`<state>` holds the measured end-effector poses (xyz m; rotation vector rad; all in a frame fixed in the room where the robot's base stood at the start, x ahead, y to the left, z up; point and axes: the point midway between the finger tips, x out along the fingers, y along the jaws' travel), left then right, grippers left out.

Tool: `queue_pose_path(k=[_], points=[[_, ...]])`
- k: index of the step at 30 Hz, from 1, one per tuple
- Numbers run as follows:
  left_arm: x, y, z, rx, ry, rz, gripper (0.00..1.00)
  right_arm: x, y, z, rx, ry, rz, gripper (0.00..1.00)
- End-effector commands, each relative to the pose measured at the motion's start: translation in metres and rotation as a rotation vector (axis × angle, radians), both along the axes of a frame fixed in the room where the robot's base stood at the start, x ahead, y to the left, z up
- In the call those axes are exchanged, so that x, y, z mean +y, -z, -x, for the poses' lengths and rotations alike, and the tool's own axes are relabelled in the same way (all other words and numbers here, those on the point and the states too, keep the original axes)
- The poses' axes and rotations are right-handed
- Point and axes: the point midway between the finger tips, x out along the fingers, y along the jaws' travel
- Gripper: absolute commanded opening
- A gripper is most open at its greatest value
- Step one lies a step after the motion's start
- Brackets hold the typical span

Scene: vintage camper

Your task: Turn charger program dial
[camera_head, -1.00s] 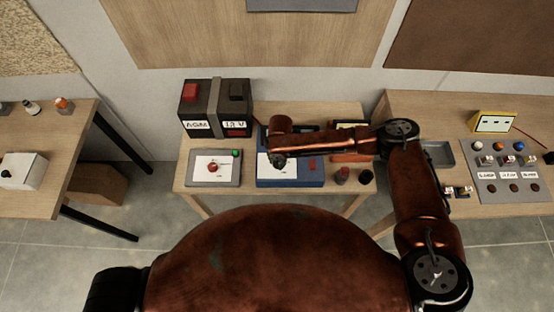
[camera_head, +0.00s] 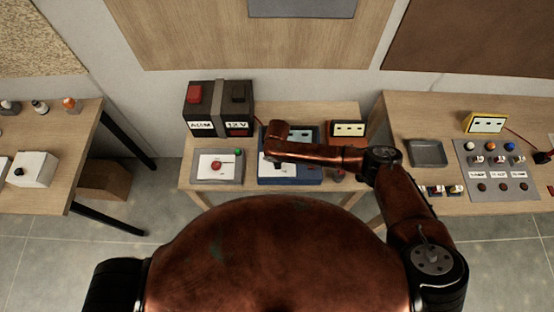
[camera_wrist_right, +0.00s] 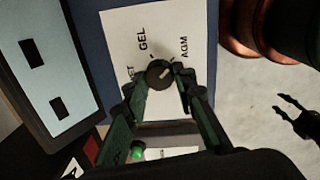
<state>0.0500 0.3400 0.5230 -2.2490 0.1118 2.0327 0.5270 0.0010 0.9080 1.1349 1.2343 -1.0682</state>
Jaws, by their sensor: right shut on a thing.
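The blue charger (camera_head: 308,176) stands on the middle table. In the right wrist view its white panel (camera_wrist_right: 120,35) carries the labels GEL and AGM and a partly hidden third one. The round dark dial (camera_wrist_right: 160,74) sits among these labels. A light mark on it points roughly toward AGM. My right gripper (camera_wrist_right: 164,92) is shut on the dial, one finger on either side. In the head view this gripper (camera_head: 272,160) is over the charger's left part, and the arm hides the dial. My left gripper is out of view.
Left of the charger are a battery (camera_head: 218,108) marked AGM and 12 V, and a panel (camera_head: 230,172) with red and green buttons. An orange meter (camera_head: 348,130) stands behind right. The right table holds a grey tray (camera_head: 428,152) and a switch board (camera_head: 497,190).

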Motion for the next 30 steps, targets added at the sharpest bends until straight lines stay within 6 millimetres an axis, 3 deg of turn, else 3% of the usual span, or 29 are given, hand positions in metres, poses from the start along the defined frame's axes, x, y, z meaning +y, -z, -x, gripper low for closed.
queue_pose_path(k=[18, 19, 26, 30], points=[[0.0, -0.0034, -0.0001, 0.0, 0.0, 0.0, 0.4, 0.0004, -0.001, -0.0012, -0.003, 0.045, -0.001, 0.0], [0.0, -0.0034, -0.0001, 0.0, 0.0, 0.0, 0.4, 0.0004, -0.001, -0.0012, -0.002, 0.045, -0.001, 0.25], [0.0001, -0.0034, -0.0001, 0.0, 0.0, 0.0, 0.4, 0.0003, -0.0006, -0.0007, -0.002, 0.044, -0.001, 0.41], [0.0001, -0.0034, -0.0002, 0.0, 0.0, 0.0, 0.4, 0.0003, -0.0003, -0.0005, -0.001, 0.044, 0.0, 0.42]])
